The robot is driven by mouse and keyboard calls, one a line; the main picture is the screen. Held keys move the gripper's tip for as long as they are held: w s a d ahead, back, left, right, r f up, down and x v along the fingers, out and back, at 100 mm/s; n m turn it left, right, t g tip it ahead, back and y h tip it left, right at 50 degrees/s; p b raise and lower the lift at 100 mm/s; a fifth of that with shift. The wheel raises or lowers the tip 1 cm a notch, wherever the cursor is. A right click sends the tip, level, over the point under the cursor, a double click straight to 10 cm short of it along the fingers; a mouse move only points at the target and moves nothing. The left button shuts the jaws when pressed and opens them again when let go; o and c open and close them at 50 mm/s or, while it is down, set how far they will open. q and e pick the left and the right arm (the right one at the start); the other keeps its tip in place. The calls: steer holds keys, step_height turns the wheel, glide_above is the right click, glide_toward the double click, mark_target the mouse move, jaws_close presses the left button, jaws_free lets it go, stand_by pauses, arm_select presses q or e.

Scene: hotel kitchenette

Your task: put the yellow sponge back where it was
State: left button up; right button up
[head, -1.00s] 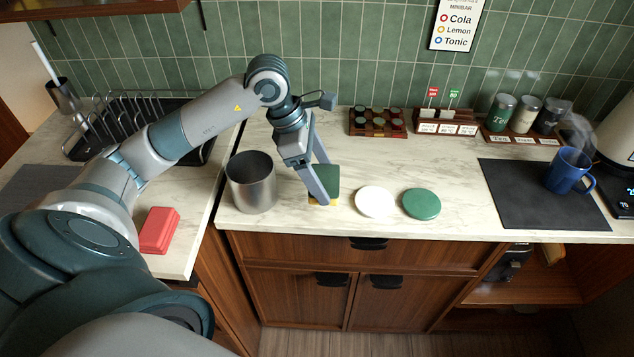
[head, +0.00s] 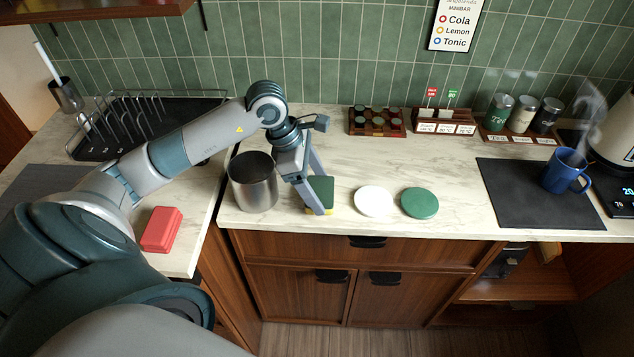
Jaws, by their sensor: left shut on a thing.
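The yellow sponge (head: 322,190) with a dark green top is at the front of the marble counter, right of the steel canister. My left gripper (head: 321,200) reaches down from above and is shut on the sponge. One finger crosses in front of it, so part of its near side is hidden; a little yellow shows at its lower edge. I cannot tell whether it touches the counter. My right gripper is not in view.
The steel canister (head: 253,183) stands close left of the gripper. A white disc (head: 374,202) and green disc (head: 420,203) lie to the right. A red block (head: 161,230) is on the left counter. A blue mug (head: 567,172) steams on a dark mat (head: 520,205).

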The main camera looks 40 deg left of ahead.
arm_select(q)
steer(key=shift+f, duration=0.15)
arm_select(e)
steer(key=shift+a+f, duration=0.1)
arm_select(q)
steer(key=shift+f, duration=0.1)
steer(key=o, duration=1.1)
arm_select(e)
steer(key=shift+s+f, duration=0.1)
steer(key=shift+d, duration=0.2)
arm_select(q)
steer(key=shift+r, duration=0.2)
steer(key=shift+a+r, duration=0.1)
steer(key=b+v, duration=0.2)
steer(key=v, duration=0.2)
steer(key=shift+a+r, duration=0.15)
steer(key=shift+r, duration=0.2)
steer(key=b+v, duration=0.2)
steer(key=v, duration=0.5)
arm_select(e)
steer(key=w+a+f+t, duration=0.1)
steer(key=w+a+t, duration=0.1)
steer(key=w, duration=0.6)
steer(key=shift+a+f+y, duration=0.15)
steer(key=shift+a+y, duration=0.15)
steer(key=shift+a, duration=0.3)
